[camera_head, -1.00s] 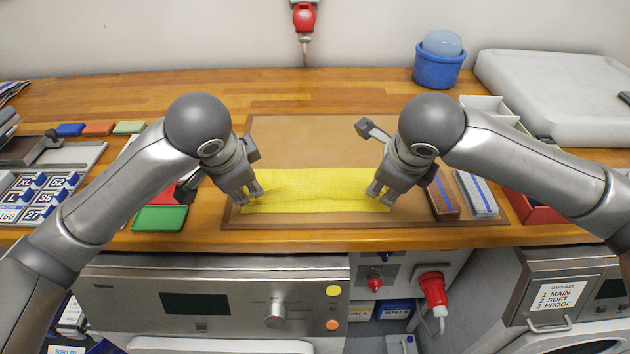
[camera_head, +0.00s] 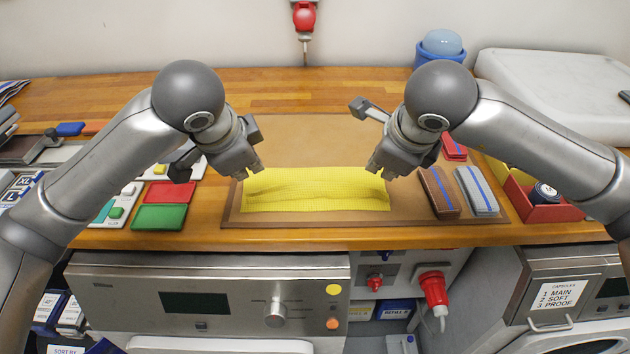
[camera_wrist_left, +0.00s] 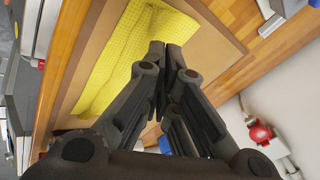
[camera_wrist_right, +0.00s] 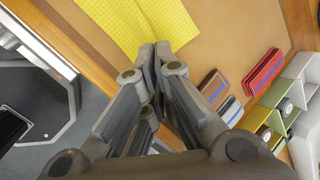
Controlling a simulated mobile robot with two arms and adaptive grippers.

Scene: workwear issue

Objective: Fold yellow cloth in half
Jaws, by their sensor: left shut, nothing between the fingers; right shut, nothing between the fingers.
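The yellow cloth (camera_head: 315,190) lies as a wide, shallow rectangle on the brown mat (camera_head: 300,140), with a few soft ripples along it. It also shows in the left wrist view (camera_wrist_left: 140,50) and the right wrist view (camera_wrist_right: 140,20). My left gripper (camera_head: 257,171) is shut and empty above the cloth's far left corner. My right gripper (camera_head: 374,174) is shut and empty above its far right corner. In the wrist views the left fingertips (camera_wrist_left: 165,45) and right fingertips (camera_wrist_right: 150,48) meet with nothing between them.
Brown (camera_head: 439,192) and grey (camera_head: 476,191) folded pieces with blue stripes lie on the right of the mat. A red bin (camera_head: 545,212) stands further right. A green pad (camera_head: 159,217) lies to the left. The mat behind the cloth is bare.

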